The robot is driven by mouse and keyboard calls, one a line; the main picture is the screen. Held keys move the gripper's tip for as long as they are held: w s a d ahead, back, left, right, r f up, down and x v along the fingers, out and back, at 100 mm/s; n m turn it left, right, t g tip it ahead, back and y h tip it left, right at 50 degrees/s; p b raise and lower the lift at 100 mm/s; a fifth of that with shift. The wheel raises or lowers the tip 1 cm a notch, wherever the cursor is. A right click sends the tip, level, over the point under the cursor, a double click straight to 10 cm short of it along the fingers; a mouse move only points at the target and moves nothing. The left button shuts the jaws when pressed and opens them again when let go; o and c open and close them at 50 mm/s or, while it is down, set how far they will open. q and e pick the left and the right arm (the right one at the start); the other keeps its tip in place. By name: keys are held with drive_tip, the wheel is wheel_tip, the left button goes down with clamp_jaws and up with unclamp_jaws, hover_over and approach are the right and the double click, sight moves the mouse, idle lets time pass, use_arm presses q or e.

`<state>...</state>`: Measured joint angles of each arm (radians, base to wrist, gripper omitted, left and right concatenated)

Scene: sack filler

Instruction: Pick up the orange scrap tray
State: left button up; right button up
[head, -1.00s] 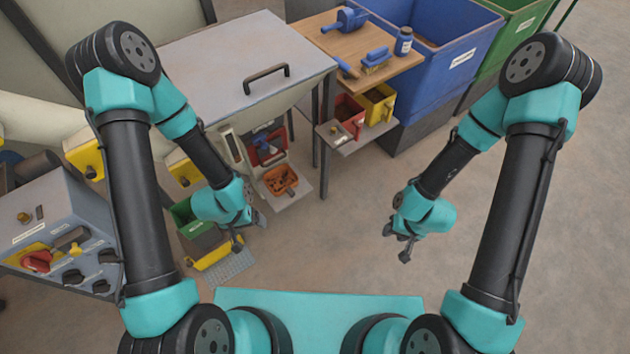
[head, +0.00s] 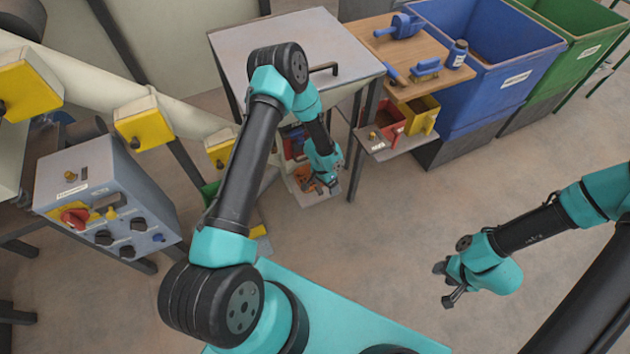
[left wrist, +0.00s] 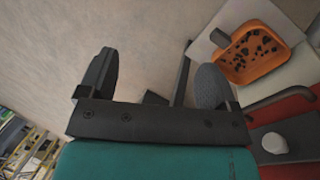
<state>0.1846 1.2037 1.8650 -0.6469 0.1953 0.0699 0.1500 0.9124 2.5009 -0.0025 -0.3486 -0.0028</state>
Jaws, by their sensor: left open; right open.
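The orange scrap tray (left wrist: 266,68) is at the upper right of the left wrist view, with several dark scraps in it, on a pale shelf (left wrist: 205,47). In the head view the orange tray (head: 304,184) is partly hidden by my left gripper (head: 328,184). In the left wrist view my left gripper (left wrist: 157,72) has its fingers apart with nothing between them. The tray lies beyond its right finger, apart from it as far as I can tell. My right gripper (head: 446,284) is open and empty over the floor at the right.
A grey-topped bench (head: 290,45) with a black handle stands above the shelf. A small wooden table (head: 440,75) with blue tools, red and yellow bins, and a large blue bin (head: 490,60) are to the right. A control box (head: 110,195) is at left.

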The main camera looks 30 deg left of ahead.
use_arm(q)
drive_tip(key=w+a+f+m+y, duration=0.3)
drive_tip(key=w+a+f, duration=0.2)
drive_tip(key=w, duration=0.5)
drive_tip(key=shift+w+a+y, duration=0.2)
drive_tip(key=shift+y, duration=0.1)
